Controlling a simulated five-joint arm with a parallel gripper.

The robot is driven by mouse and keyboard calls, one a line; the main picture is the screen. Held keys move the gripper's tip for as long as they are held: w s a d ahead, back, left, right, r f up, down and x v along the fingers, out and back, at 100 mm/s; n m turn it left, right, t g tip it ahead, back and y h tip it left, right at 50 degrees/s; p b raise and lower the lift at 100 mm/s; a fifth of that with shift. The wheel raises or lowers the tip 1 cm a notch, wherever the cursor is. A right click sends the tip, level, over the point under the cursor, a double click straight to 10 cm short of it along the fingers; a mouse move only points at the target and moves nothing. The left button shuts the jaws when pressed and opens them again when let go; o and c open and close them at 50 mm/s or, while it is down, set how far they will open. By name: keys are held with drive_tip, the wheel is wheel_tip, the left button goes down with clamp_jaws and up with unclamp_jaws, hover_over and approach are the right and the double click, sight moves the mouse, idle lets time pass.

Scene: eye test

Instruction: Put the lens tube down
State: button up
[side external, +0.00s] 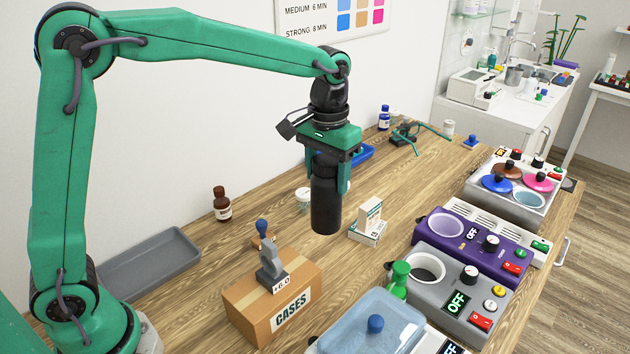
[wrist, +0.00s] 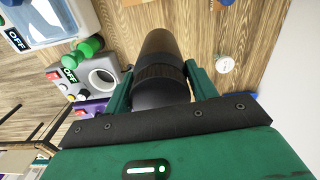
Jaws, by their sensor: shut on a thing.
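The lens tube is a black cylinder (side external: 326,208) and hangs upright below my gripper (side external: 327,183) near the middle of the side view. My gripper is shut on its upper part, with one green finger on each side. Its lower end appears to be above the wooden table (side external: 190,308), but the exact gap is hard to tell. In the wrist view the tube (wrist: 160,50) points away from the camera between the fingers of my gripper (wrist: 160,72). The fingers and the tube hide part of the table behind them.
A CASES carton (side external: 250,322) bearing a grey stamp-like piece (side external: 272,262) stands front left of the tube. Small white boxes (side external: 368,228) lie close right. Purple (side external: 465,240) and grey heater units (side external: 470,300) line the right edge. A grey tray (side external: 150,268) lies left. Bare wood shows between.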

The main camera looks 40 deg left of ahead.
drive_tip(key=w+a, duration=1.2)
drive_tip(key=a, duration=0.1)
drive_tip(key=shift+w+a+m, duration=0.35)
drive_tip(key=shift+w+m, duration=0.05)
drive_tip(key=shift+a, duration=0.1)
drive_tip(key=w+a+f, duration=0.3)
drive_tip(key=a+f, duration=0.8)
drive_tip(key=shift+w, duration=0.2)
drive_tip(key=shift+f, duration=0.15)
drive_tip(key=o, duration=1.4)
drive_tip(key=shift+c, duration=0.2)
